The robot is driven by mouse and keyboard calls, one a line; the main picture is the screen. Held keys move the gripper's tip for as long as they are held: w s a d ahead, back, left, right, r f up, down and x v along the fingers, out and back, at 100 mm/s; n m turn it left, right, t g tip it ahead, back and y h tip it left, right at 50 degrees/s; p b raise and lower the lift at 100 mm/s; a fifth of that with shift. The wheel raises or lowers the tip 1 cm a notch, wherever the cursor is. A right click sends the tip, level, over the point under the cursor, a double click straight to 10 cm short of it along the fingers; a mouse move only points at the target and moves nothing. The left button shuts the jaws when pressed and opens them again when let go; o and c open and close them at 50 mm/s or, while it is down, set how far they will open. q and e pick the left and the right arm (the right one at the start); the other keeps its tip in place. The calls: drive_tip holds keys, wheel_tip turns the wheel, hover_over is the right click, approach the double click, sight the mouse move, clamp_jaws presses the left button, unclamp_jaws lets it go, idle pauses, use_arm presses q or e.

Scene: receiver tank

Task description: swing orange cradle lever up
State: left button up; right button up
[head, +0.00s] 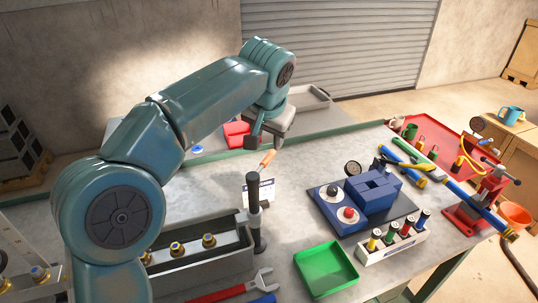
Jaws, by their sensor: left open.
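The orange lever handle (267,158) shows just below my left gripper, tilted, with its top end close to the fingers. My left gripper (266,143) is above the bench, its fingers pointing down and open. I cannot tell whether a finger touches the lever. The lever's lower end and pivot are partly hidden behind a black-handled upright post (253,190) and beside a small white card (263,189). My right gripper is not in view.
A grey trough (205,270) with brass fittings lies at the front left. A green tray (326,269), a blue block device (372,191) and a rack of coloured cylinders (394,242) stand to the right. A red tray (450,150) is at the far right.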

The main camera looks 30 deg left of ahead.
sight(269, 156)
use_arm(q)
drive_tip(key=x, duration=0.8)
drive_tip(key=shift+a, duration=0.1)
drive_tip(key=shift+f, duration=0.1)
drive_tip(key=shift+w, duration=0.1)
clamp_jaws()
